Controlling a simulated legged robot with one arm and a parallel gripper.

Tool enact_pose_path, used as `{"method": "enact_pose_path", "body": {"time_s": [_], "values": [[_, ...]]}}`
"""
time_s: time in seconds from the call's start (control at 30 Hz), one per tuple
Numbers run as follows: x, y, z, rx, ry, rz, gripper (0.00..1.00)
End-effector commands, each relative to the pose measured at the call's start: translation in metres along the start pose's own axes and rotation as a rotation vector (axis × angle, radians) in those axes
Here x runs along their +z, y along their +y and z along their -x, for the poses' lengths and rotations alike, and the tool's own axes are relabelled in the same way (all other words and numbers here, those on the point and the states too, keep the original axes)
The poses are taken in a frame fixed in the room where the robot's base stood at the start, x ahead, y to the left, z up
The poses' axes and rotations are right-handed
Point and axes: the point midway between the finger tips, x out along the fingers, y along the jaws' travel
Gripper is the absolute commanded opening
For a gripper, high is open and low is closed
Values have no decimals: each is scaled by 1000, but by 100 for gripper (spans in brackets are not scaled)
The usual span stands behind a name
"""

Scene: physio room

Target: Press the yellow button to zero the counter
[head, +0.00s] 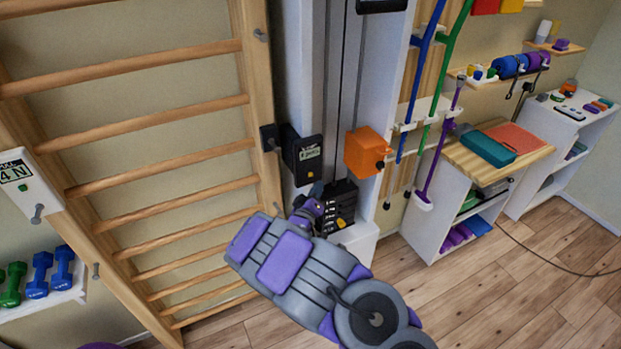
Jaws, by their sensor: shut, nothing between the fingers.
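A black box with a small lit display (302,155) is fixed to the white machine column, just above my gripper; its display text is too small to read surely. My purple and grey arm reaches up from the lower right. My gripper (308,207) is shut and empty, in front of the column, below the display box and left of the stack. Its fingertips are small and partly hidden.
An orange box (367,152) with a dark knob sticks out right of the display box. Wooden wall bars (160,120) stand at left, beside a white meter (22,180) reading "4 N". Blue, green and purple bars hang at right, near a wooden-topped cabinet (485,160).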

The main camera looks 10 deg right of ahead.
Motion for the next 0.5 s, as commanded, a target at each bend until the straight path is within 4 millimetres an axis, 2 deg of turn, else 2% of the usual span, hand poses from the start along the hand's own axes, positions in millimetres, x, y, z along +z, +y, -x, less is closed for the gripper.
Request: {"method": "enact_pose_path", "body": {"time_s": [0.2,0.5], "values": [[-9,-7,-11,1,1,-3,0],[-10,-8,-13,1,1,0,0]]}}
